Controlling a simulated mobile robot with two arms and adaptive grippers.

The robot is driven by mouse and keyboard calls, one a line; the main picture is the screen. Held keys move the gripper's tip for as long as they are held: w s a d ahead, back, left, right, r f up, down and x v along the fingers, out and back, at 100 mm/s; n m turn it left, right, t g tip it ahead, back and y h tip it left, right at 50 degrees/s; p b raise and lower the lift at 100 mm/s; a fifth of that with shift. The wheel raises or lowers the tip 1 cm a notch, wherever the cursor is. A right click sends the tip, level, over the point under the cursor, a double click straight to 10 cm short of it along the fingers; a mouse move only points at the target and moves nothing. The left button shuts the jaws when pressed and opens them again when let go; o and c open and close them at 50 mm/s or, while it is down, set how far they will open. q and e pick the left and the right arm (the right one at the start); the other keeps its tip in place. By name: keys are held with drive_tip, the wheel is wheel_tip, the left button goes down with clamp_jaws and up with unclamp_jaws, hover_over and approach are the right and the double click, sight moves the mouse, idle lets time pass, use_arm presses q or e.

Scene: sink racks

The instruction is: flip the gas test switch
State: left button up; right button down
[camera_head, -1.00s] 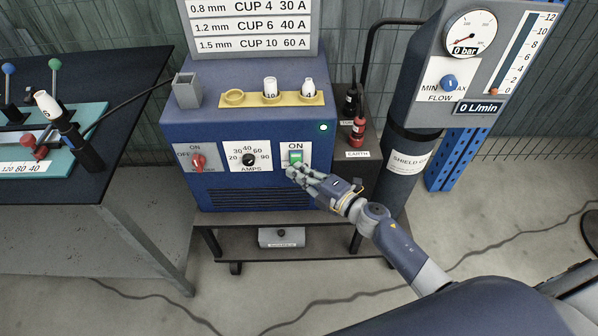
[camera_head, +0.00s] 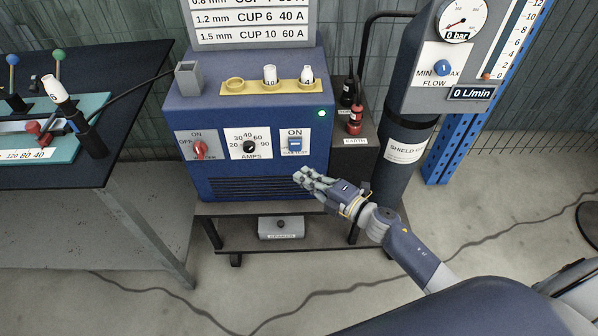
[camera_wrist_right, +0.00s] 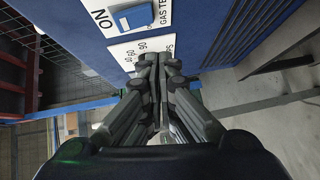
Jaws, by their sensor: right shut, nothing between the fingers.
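The gas test switch (camera_head: 295,144) is a small blue rocker on a white plate marked ON, on the front of the blue welding machine (camera_head: 262,187). Its whole face shows. It also appears at the top of the right wrist view (camera_wrist_right: 134,16), with "GAS TEST" printed beside it. My right gripper (camera_head: 303,178) is shut and empty, just below the switch and apart from it. My left gripper is not in view.
The amps dial (camera_head: 250,147) and a red ON/OFF knob (camera_head: 200,149) sit left of the switch. A green lamp (camera_head: 320,113) shows above it. A gas cylinder (camera_head: 400,175) with a flow panel stands right. A dark table (camera_head: 110,70) stands left.

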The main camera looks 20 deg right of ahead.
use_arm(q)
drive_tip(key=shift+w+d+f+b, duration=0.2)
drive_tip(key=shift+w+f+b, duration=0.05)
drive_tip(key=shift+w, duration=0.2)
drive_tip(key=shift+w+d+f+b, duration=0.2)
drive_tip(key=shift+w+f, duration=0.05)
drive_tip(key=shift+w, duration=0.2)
use_arm(e)
drive_tip(key=v, duration=0.7)
drive_tip(key=shift+f, duration=0.85)
drive_tip(key=shift+w+d, duration=0.1)
drive_tip(key=shift+d, duration=0.05)
